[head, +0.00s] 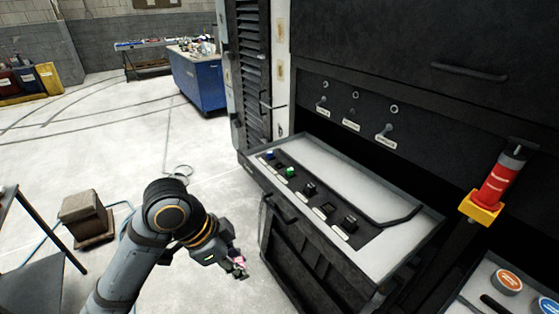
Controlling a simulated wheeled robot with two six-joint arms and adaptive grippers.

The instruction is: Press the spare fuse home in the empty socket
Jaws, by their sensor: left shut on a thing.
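My left gripper (238,268) is shut on a small pinkish-purple piece, which looks like the spare fuse (237,256). The fingers hide part of it. It is in front of the cabinet's left side, to the left of the fuse panel and apart from it. The dark fuse strip (318,200) runs along the left side of the pale sloping panel. It carries a blue fuse (270,154), a green fuse (290,172) and dark pieces. A low, dark spot between two dark pieces looks like the empty socket (328,208). My right gripper is not in view.
The panel (360,190) has a raised rim and a dark curved bar. Toggle switches (386,131) line the cabinet face behind it. A red cylinder on a yellow base (493,187) stands at right. A brown box (86,218) sits on the floor at left.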

